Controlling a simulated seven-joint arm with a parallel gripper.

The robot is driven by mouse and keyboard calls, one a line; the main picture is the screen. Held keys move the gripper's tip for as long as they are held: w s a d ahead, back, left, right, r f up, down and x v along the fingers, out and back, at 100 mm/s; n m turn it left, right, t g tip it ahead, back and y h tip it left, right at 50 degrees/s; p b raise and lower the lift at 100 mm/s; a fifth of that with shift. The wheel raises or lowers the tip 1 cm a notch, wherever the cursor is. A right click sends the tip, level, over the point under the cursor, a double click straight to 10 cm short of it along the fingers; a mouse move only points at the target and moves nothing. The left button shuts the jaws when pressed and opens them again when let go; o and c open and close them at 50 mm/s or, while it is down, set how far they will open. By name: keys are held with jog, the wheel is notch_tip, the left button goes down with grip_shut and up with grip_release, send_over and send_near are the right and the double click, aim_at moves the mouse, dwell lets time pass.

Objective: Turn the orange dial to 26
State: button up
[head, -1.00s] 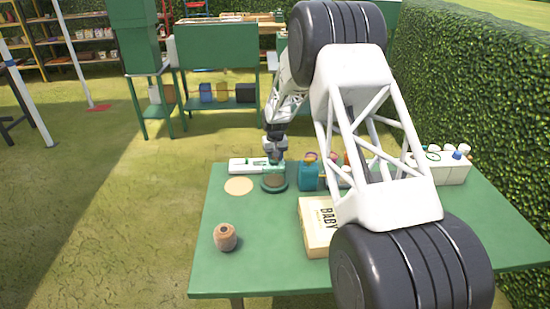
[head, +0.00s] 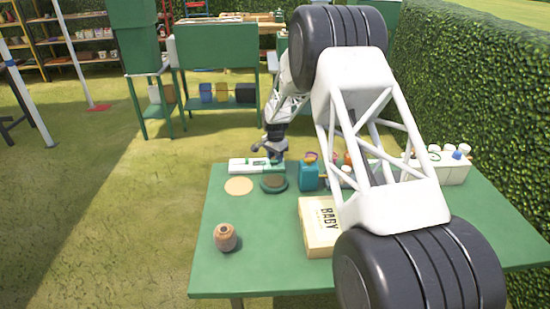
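I cannot make out an orange dial with numbers in the head view. A low white device (head: 243,166) with a green part lies at the far left edge of the green table. My gripper (head: 274,157) hangs over the right end of this device and hides part of it. The gripper is small and dark here, so I cannot tell whether its fingers are open or shut. A round dark-green dish (head: 274,184) with a brown middle sits just in front of it. A small patch of orange (head: 348,158) shows behind my arm, mostly hidden.
A tan disc (head: 238,186), a twine spool (head: 225,238) and a cream box (head: 318,228) lie on the green table (head: 265,265). A white caddy (head: 452,170) is at the right.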

jog(key=m, duration=0.7)
dwell(0.4)
jog(key=o, duration=0.9)
jog(key=shift+r, duration=0.1)
jog(key=shift+r, duration=3.85)
